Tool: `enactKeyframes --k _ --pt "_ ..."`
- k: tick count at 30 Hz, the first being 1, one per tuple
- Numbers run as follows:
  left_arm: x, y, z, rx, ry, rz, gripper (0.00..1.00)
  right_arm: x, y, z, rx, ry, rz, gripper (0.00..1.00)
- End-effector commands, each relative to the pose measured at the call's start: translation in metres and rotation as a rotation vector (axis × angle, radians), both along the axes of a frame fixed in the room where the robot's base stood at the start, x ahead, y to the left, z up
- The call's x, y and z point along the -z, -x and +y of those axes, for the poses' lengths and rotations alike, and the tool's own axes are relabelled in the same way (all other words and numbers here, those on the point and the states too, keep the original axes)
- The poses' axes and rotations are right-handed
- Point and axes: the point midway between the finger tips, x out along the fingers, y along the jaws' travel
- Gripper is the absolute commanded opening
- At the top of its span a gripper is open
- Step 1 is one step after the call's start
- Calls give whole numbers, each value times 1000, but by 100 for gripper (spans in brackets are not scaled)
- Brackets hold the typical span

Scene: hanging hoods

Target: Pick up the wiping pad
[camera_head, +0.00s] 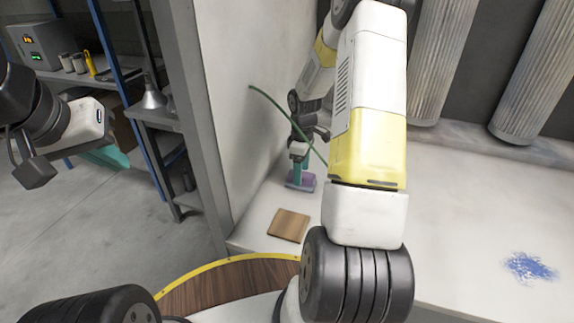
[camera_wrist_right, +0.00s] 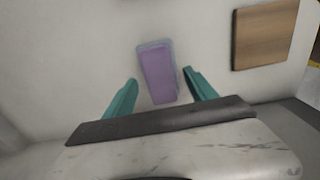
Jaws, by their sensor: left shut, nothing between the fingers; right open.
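The wiping pad (camera_head: 307,184) is a small purple block with a grey-blue rim on the white surface, near the wall. In the right wrist view the pad (camera_wrist_right: 157,75) lies between the two teal fingers. My right gripper (camera_head: 298,172) points down over it with its fingers apart, one on each side of the pad. I cannot tell whether a finger touches it. My left gripper (camera_head: 108,157) is far to the left, away from the surface, with its teal fingers partly hidden; it is shut and empty.
A brown wooden square (camera_head: 289,225) lies on the surface close to the pad. A thin green hose or rod (camera_head: 275,105) runs past my right arm. A blue stain (camera_head: 530,267) marks the clear area at right. Shelves (camera_head: 155,115) stand at left.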

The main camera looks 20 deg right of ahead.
Motion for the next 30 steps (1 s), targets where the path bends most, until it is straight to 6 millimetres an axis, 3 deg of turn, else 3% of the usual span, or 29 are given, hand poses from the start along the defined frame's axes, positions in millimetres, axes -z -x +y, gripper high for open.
enactKeyframes --k 4,12,22,30 --pt "0 0 0 0 0 0 0 18 0 0 -1 -1 2 65" --pt "0 0 0 0 0 0 0 21 0 0 0 0 0 65" --pt "0 0 0 0 0 0 0 20 0 0 1 0 0 3" --pt "0 0 0 0 0 0 0 18 -1 0 1 0 -1 0"
